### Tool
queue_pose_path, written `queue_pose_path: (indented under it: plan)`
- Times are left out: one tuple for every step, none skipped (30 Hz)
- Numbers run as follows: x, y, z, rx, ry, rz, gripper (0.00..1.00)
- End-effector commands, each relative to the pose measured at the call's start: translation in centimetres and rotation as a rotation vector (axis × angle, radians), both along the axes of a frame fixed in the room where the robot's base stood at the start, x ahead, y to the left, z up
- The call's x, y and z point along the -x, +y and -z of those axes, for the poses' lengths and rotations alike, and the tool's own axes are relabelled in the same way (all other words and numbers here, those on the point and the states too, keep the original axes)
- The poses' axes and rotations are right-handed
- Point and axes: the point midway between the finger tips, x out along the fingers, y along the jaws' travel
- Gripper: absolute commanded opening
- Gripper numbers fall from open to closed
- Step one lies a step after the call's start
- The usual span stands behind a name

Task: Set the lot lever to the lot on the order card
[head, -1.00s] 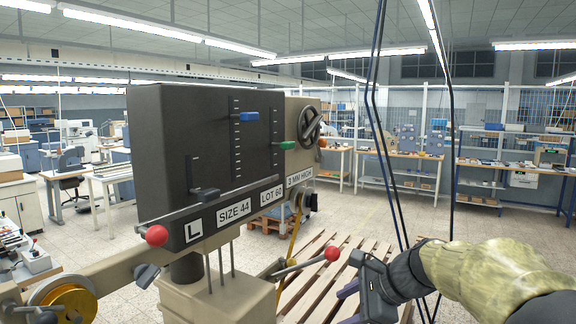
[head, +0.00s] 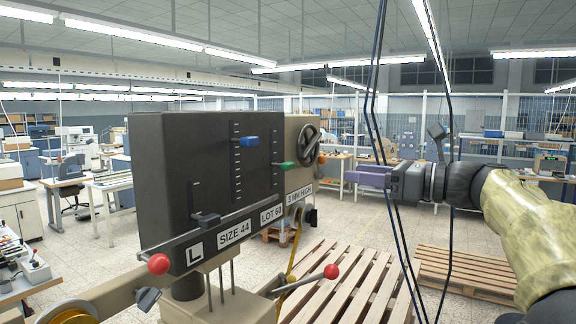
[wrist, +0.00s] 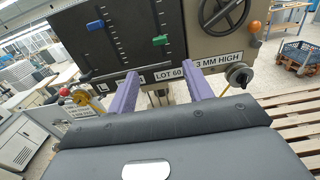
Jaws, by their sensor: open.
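The dark stamping machine panel (head: 165,160) fills the middle left of the head view. It has three vertical slots, holding a black lever (head: 206,220), a blue lever (head: 249,141) and a green lever (head: 287,166). White labels along its base read L, SIZE 44, LOT 60 (head: 271,215) and 3 MM HIGH. The green lever (wrist: 160,40) stands above the LOT 60 label (wrist: 168,74) in the wrist view, partway along its scale. My gripper (head: 352,178) is open and empty, right of the panel in the head view. Its purple fingers (wrist: 158,80) point towards the panel, below the green lever.
A black handwheel (head: 307,147) and an orange knob (wrist: 255,26) are on the beige side right of the slots. Red-ball handles (head: 331,271) stick out below. Wooden pallets (head: 470,270) lie on the floor. Dark cables hang near my arm.

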Motion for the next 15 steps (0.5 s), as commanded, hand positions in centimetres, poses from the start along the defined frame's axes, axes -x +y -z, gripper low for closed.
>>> queue_pose_path:
  plan:
    - [-0.3,0.5,-0.1,-0.001,0.001,-0.004,0.51]
    - [-0.4,0.8,-0.2,-0.001,0.001,-0.005,0.51]
    - [-0.7,1.2,-0.2,-0.001,0.001,-0.004,0.51]
    - [-1.0,1.6,-0.2,0.000,0.002,-0.004,0.51]
    - [-1.2,2.0,-0.2,0.000,0.002,-0.005,0.51]
    - [-1.6,2.6,-0.3,-0.001,0.003,-0.005,0.51]
    - [-1.9,3.0,-0.3,0.000,0.002,-0.006,0.51]
    - [-2.2,3.5,-0.3,0.000,0.002,-0.005,0.51]
    - [-2.6,4.1,-0.3,0.000,0.002,-0.006,0.51]
    - [-2.9,4.5,-0.3,0.001,0.003,-0.005,0.51]
    - [-3.1,5.0,-0.3,0.000,0.004,-0.005,0.51]
    - [-3.6,5.6,-0.3,0.000,0.002,-0.005,0.51]
    - [-3.8,6.0,-0.3,0.000,0.002,-0.006,0.51]
    - [-4.1,6.5,-0.3,0.001,0.003,-0.005,0.51]
    - [-4.5,7.1,-0.3,0.000,0.004,-0.005,0.51]
